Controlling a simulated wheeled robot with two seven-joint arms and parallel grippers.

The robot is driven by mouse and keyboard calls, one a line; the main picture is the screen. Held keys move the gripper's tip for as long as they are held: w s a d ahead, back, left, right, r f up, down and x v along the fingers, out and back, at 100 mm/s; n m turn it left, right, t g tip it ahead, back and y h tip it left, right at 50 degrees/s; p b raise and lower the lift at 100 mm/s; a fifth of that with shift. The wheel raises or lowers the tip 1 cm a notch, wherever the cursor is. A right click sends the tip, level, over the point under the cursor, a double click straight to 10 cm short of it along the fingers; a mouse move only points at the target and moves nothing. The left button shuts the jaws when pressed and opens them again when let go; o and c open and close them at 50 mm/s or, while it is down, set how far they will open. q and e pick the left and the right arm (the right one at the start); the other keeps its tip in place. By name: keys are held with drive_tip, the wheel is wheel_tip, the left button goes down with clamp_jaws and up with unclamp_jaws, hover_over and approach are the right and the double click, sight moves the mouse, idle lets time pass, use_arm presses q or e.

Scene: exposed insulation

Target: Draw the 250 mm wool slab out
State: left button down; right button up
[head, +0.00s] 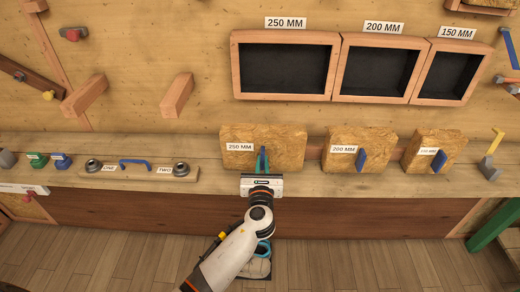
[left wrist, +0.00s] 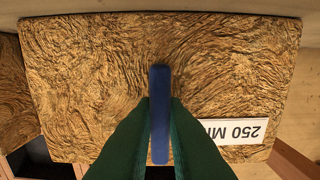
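The 250 mm wool slab (head: 237,148) is a brown fibrous block with a "250 MM" label, standing on the wooden ledge below the wall openings. It also fills most of the left wrist view (left wrist: 90,75), its label upside down there. A blue upright handle (left wrist: 160,85) sticks out of its face. My left gripper (head: 262,162) is at this handle; its green fingers (left wrist: 160,120) lie close against both sides and look shut on it. The dark bay labelled "250 MM" (head: 283,34) is empty. My right gripper is not in view.
The 200 mm slab (head: 345,160) and 150 mm slab (head: 420,162), with blue handles, stand to the right on the ledge (head: 205,178). A board with knobs and a blue handle (head: 135,173) lies left. The bays labelled "200 MM" (head: 376,72) and "150 MM" (head: 447,77) are empty.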

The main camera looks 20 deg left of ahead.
use_arm(q)
drive_tip(key=shift+s+d+p, duration=0.2)
drive_tip(key=shift+s+p, duration=0.15)
drive_tip(key=shift+s, duration=0.3)
idle(0.6)
drive_tip(key=shift+p+v, duration=0.35)
drive_tip(key=shift+v, duration=0.65)
drive_tip(key=shift+p+v, duration=0.5)
drive_tip(key=shift+v, duration=1.55)
